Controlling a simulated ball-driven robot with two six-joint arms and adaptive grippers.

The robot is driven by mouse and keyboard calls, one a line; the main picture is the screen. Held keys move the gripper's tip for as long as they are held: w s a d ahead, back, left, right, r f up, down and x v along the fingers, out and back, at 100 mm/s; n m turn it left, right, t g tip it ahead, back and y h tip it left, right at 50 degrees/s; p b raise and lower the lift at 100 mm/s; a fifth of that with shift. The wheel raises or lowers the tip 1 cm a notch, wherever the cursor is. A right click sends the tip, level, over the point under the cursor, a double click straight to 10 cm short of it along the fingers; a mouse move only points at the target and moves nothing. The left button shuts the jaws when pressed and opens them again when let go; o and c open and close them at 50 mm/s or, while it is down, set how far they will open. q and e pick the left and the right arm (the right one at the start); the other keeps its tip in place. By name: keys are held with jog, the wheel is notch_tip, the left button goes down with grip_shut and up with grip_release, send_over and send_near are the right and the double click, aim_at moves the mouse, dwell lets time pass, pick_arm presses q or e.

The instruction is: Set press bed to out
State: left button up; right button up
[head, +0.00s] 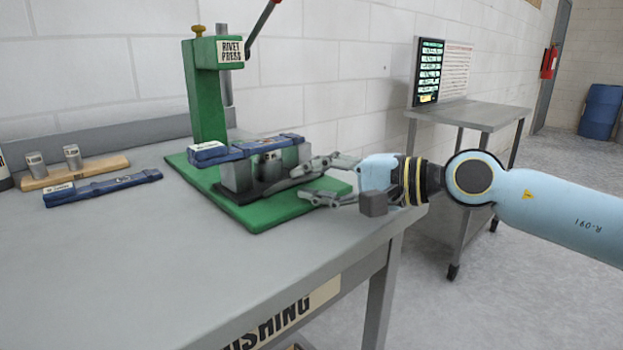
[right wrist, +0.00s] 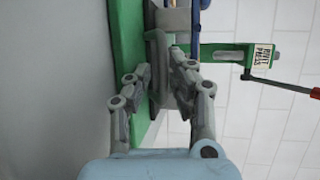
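The grey press bed (head: 238,178) sits on the green base plate (head: 255,217) of the rivet press (head: 206,95), with a blue bar-shaped part (head: 262,147) lying on top. A grey handle-like piece (head: 284,184) sticks out from the bed toward my right gripper (head: 304,181). The gripper's fingers are spread, at the right side of the bed. In the right wrist view, the gripper (right wrist: 160,66) has its fingertips on either side of the grey handle-like piece (right wrist: 158,48); I cannot tell if they touch it. My left gripper is not in view.
A second blue part (head: 103,187) and a wooden block with two metal cylinders (head: 65,168) lie at left on the grey table (head: 150,260). The press lever (head: 262,20) rises above. A side table with a screen (head: 428,72) stands behind right. The front table area is clear.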

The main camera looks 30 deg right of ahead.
jog(key=shift+r, duration=0.15)
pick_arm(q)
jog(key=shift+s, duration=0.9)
pick_arm(e)
notch_tip(320, 180, up, 10)
jog(key=shift+s, duration=0.1)
